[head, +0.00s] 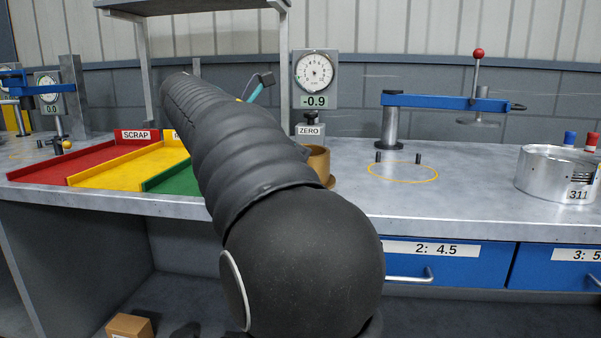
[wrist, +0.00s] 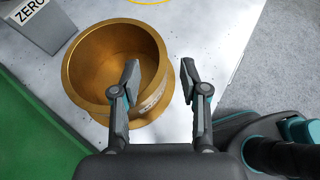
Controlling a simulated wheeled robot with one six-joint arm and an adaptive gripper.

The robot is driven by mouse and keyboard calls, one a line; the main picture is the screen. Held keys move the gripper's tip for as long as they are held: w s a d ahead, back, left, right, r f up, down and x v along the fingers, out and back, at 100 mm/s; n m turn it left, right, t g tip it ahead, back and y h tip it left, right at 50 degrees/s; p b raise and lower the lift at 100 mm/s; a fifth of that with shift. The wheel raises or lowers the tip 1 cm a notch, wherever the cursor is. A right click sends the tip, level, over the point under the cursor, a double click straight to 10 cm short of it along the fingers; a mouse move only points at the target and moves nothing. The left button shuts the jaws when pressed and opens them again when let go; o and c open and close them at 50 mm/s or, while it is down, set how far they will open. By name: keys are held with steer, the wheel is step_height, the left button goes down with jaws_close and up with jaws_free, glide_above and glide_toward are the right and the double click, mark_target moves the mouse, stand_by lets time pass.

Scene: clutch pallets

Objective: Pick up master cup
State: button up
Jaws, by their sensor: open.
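The master cup is a brass-coloured round cup with a flared foot (wrist: 82,42). It stands upright on the bench in the wrist view, with a light label on its side. In the head view the cup (head: 319,162) shows just right of my arm, which hides its left part. My gripper (wrist: 160,68) is open and empty. In the wrist view its left finger overlaps the cup's right wall and its right finger is clear of the cup on the right. I cannot tell the height of the fingertips over the rim. In the head view my arm mostly hides the gripper.
A dial gauge (head: 315,72) reading -0.9 stands behind the cup, with a ZERO block (head: 310,130). Left are red SCRAP (head: 60,165), yellow and green trays. Right are a blue clamp arm (head: 430,102), two pegs in a yellow ring, and a metal part marked 311 (head: 540,175).

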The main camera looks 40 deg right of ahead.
mark_target(312, 158)
steer(key=x, duration=0.5)
steer(key=shift+f+b, duration=0.1)
steer(key=shift+b, duration=0.3)
jaws_close()
